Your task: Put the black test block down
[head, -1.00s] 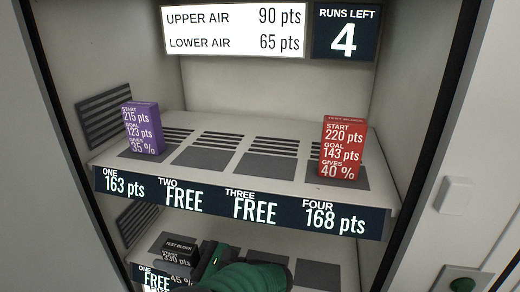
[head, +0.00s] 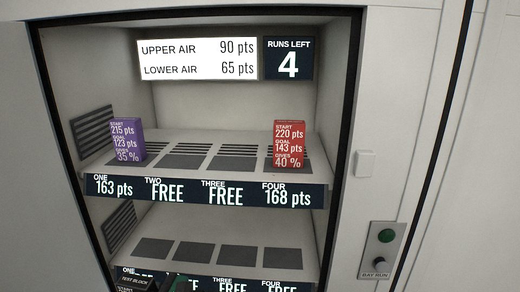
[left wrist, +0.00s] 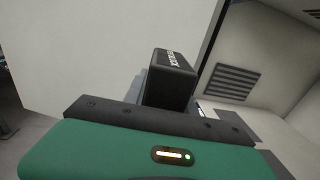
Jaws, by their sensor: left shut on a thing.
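The black test block (head: 134,281) shows at the bottom edge of the head view, partly cut off. It is in front of the lower shelf's label strip (head: 214,281) and covers part of its left end. My left gripper (head: 160,285) is beside the block, mostly out of the picture. The left wrist view shows the block (left wrist: 171,80) tilted and shut in the jaws of the green and dark gripper, with the cabinet's inside and a vent behind it. My right gripper is in neither view.
The lower shelf (head: 215,240) has several bare grey pads and is clear. On the upper shelf, a purple block (head: 127,140) stands at ONE and a red block (head: 289,145) at FOUR; TWO and THREE are empty. A panel with a green button (head: 386,236) is right of the opening.

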